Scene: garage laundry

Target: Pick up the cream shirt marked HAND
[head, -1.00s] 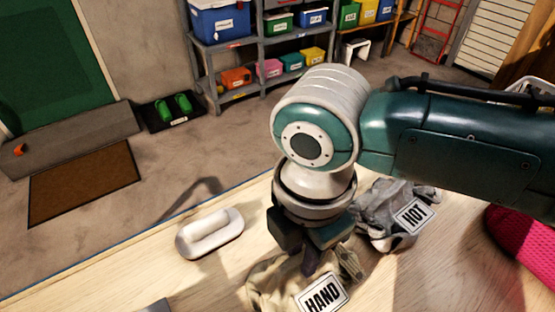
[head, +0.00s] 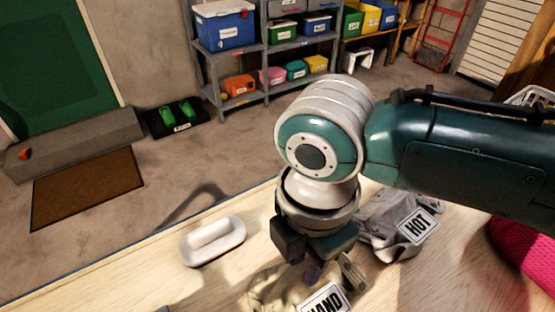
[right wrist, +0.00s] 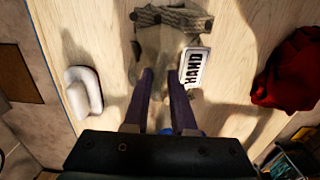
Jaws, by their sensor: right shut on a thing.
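The cream shirt (head: 268,288) lies crumpled on the light wooden table at the bottom of the head view, with a white HAND label (head: 325,300) cut by the frame edge. My right gripper (head: 306,272) points down over it and is shut on its cloth. In the right wrist view, the two purple fingers of the right gripper (right wrist: 163,75) have the cream shirt (right wrist: 158,50) between them, and the HAND label (right wrist: 195,68) is just right of them. The shirt's grey striped part shows at the top. My left gripper is in neither view.
A grey shirt with a HOT label (head: 416,224) lies just right of the gripper. A white handled object (head: 212,240) stands to the left. A pink item (head: 520,250) is at the right edge. A red cloth (right wrist: 290,75) shows in the wrist view. Shelves with bins stand behind.

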